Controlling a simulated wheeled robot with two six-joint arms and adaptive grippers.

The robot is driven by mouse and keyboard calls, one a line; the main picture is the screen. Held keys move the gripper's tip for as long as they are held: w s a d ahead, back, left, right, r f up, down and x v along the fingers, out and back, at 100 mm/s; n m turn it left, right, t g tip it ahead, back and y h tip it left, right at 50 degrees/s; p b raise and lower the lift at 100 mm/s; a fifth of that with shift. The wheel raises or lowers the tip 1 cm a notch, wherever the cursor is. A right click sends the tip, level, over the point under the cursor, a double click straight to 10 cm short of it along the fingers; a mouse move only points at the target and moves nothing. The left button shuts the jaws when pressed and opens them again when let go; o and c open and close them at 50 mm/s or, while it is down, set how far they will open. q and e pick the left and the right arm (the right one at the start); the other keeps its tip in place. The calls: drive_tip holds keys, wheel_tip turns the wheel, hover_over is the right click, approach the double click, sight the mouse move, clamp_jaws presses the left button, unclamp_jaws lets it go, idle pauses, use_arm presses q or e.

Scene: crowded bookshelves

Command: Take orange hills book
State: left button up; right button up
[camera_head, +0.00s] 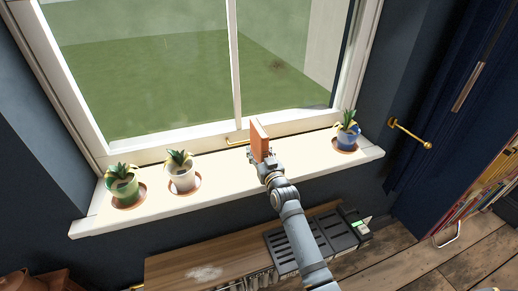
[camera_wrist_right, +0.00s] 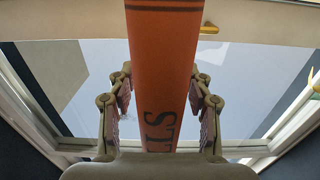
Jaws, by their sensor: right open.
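The orange book (camera_head: 259,137) stands upright on the white windowsill, near its middle, in the head view. Its orange spine (camera_wrist_right: 163,60) fills the middle of the right wrist view, with dark letters reading "LLS" partly visible. My right gripper (camera_head: 264,163) is at the near side of the book. In the wrist view its two fingers are open, one on each side of the spine, with a visible gap on both sides. The gripper hides the lower part of the book in the head view. My left gripper is not in view.
Potted plants stand on the windowsill (camera_head: 225,172): a green pot (camera_head: 124,188) and a white pot (camera_head: 181,180) to the left, a blue pot (camera_head: 347,140) to the right. A wooden bench (camera_head: 190,262) is below. A bookshelf (camera_head: 485,190) is at the right.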

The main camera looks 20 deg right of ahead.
clamp_jaws()
drive_tip(key=shift+r, duration=0.15)
